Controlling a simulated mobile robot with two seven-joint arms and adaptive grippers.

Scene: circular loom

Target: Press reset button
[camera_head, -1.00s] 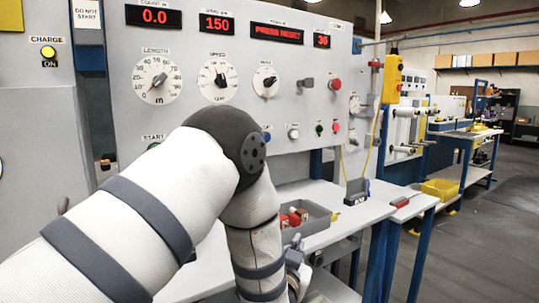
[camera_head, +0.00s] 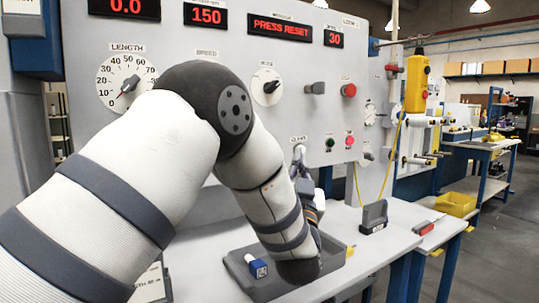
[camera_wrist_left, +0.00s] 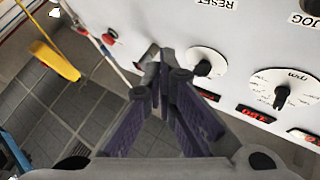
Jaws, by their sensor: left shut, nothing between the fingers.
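The grey control panel (camera_head: 330,120) has a red display (camera_head: 281,27) reading PRESS RESET. In the left wrist view, the panel is upside down and a RESET label (camera_wrist_left: 217,4) shows at the top edge. My left gripper (camera_head: 300,172) is in front of the lower panel, just below a white button (camera_head: 299,149). My forearm covers the panel left of it. In the left wrist view, the left gripper (camera_wrist_left: 166,85) has its fingertips together and holds nothing. Contact with the panel cannot be told. My right gripper is not in view.
A mode dial (camera_head: 266,86), grey knob (camera_head: 315,88) and red button (camera_head: 349,90) are above the gripper. A grey tray (camera_head: 240,272) stands on the table below. A yellow pendant (camera_head: 416,85) hangs at right.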

